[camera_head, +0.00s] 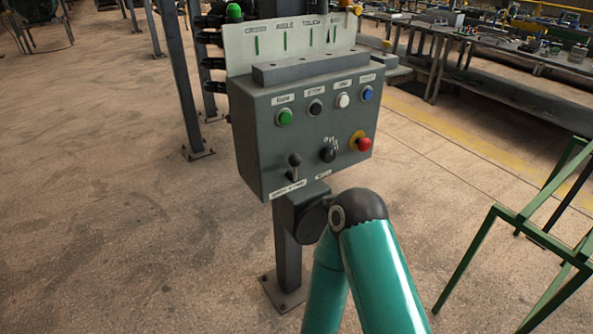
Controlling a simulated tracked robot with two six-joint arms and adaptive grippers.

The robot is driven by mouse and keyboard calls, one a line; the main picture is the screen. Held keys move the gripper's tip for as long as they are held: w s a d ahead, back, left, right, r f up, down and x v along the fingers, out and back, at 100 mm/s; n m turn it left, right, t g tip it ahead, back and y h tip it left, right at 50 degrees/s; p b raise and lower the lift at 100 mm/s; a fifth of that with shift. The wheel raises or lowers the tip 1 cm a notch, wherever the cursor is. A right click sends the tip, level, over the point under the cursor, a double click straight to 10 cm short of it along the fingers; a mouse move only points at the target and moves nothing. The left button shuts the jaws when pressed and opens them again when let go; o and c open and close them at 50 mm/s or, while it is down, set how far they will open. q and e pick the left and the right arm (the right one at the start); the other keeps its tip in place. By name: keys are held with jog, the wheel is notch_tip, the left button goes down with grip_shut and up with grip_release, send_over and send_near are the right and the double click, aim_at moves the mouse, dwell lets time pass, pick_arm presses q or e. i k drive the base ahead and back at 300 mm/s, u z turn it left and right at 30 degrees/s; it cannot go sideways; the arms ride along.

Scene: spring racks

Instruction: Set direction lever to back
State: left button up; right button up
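A grey control box (250,150) stands on a post in the middle of the head view. At the lower left of its front is a small lever (294,166) with a dark round knob and a pale stem. It points up, close to upright. A white label (288,189) under it is too small to read surely. A teal arm of mine with a black joint rises from the bottom, in front of the post and below the box. Neither gripper shows, and nothing of mine is seen touching the lever.
The box also bears a green button (285,117), black button (315,107), white button (343,100), blue button (367,94), black rotary knob (328,155) and red stop button (364,144). A green frame (500,212) stands right.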

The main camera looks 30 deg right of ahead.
aim_at(295, 159)
jog(key=u, duration=0.85)
jog(key=k, duration=1.15)
jog(key=z, duration=0.9)
jog(key=i, duration=1)
